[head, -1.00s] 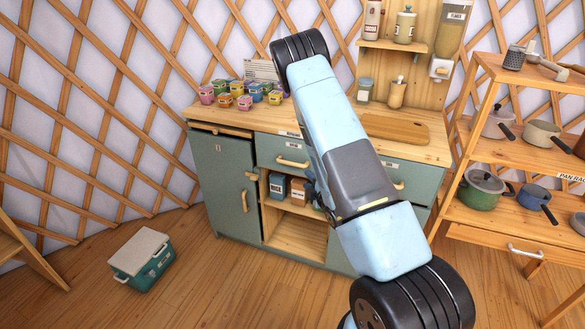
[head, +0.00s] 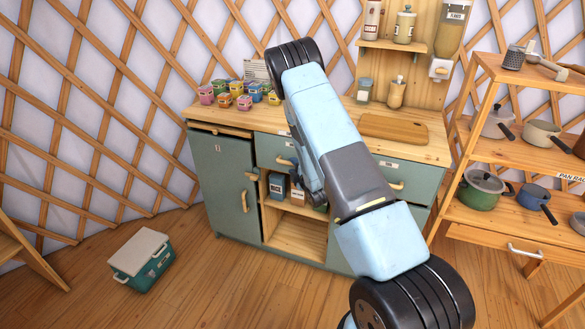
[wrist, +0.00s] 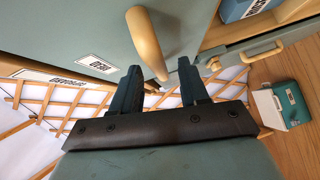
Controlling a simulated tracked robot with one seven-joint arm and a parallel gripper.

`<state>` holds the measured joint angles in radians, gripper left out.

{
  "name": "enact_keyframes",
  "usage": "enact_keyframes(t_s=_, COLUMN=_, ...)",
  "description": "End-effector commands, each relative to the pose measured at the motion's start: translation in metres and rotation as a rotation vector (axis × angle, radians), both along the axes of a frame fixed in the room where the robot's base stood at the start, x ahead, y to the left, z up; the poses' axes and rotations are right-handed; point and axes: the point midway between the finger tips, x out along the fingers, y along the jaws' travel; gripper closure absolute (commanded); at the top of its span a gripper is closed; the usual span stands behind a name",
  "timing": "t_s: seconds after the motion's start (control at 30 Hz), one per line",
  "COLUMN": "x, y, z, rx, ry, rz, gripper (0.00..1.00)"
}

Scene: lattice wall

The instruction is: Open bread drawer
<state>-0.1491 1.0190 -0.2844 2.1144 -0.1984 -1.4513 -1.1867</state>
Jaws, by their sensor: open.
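The green drawer (head: 267,150) at the upper middle of the cabinet has a wooden bar handle; my arm covers its right part. In the wrist view the drawer front (wrist: 60,35) fills the upper left, with a white label (wrist: 97,63) that appears upside down and is hard to read. The wooden handle (wrist: 147,42) reaches down between the two dark fingers of my gripper (wrist: 158,80). The gripper is open, with a finger on each side of the handle; I cannot tell if either touches it. The drawer looks shut.
Below the drawer is an open shelf with boxes (head: 277,186). A cabinet door (head: 225,180) is to its left. Small colourful tins (head: 245,102) and a cutting board (head: 394,128) sit on the counter. A green-and-white cooler box (head: 142,258) stands on the floor. A pan rack (head: 510,150) is at right.

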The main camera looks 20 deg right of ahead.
Motion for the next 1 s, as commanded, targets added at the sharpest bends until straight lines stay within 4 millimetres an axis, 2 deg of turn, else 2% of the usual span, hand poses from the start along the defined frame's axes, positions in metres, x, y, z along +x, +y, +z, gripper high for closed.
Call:
enact_keyframes(t_s=0.13, x=0.0070, y=0.0014, z=-0.0012, rx=0.000, ry=0.001, rz=0.000, gripper=0.56)
enact_keyframes(t_s=0.43, x=0.0081, y=0.0018, z=-0.0013, rx=0.000, ry=0.001, rz=0.000, gripper=0.57)
enact_keyframes(t_s=0.87, x=0.0078, y=0.0019, z=-0.0015, rx=0.000, ry=0.002, rz=0.000, gripper=0.98)
enact_keyframes(t_s=1.0, x=0.0076, y=0.0020, z=-0.0019, rx=0.000, ry=0.002, rz=0.000, gripper=1.00)
